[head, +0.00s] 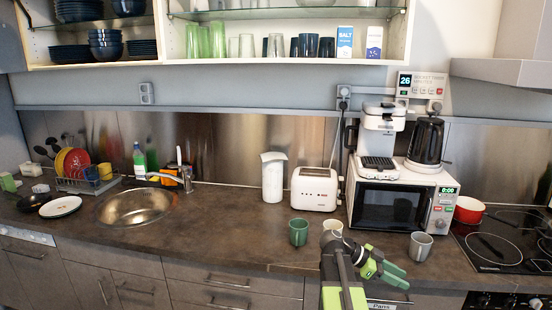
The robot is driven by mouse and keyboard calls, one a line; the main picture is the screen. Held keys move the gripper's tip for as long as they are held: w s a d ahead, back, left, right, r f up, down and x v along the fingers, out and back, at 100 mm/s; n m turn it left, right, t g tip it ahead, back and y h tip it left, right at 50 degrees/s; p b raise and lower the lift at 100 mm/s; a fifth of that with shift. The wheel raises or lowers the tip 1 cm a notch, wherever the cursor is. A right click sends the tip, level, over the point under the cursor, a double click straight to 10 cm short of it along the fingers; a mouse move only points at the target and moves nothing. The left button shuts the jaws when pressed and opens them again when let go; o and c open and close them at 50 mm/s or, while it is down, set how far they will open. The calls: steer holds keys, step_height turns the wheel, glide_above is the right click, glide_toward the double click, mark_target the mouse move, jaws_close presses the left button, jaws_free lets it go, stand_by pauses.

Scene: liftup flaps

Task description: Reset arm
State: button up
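My arm shows at the lower right in the head view, in front of the counter's front edge. My gripper (393,273) has green fingers and points to the right, below the microwave. The fingers appear close together, but I cannot tell whether there is a gap between them. I see no object in it. Part of a pale mug (332,226) stands just behind the arm.
A green mug (298,232) and a grey mug (420,246) stand near the front of the counter (230,236). Behind are a white toaster (314,190) and a microwave (390,206). Open shelves (280,61) hang above. The counter between sink (137,206) and toaster is mostly clear.

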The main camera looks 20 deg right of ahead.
steer(key=w+a+f+n+t+y+p, duration=0.1)
steer(key=w+a+f+n+t, duration=0.2)
steer(key=a, duration=0.6)
steer(key=w+a+f+n+t+y+p, duration=0.1)
steer(key=w+a+n, duration=0.3)
steer(key=a, duration=0.4)
steer(key=w+a+f+n+t+y+p, duration=0.1)
steer(key=w+a+f+n+t+y, duration=0.2)
steer(key=a, duration=0.6)
steer(key=a+f+n+y, duration=0.1)
steer(key=a+n+y, duration=0.1)
steer(key=a+n, duration=0.5)
steer(key=w+a+f+n+y, duration=0.1)
steer(key=a+n+y, duration=0.2)
steer(key=a+n, duration=0.5)
steer(key=a, duration=0.4)
steer(key=shift+w+f+t+y, duration=0.25)
steer(key=shift+f+t+y, duration=0.05)
steer(key=shift+f, duration=0.1)
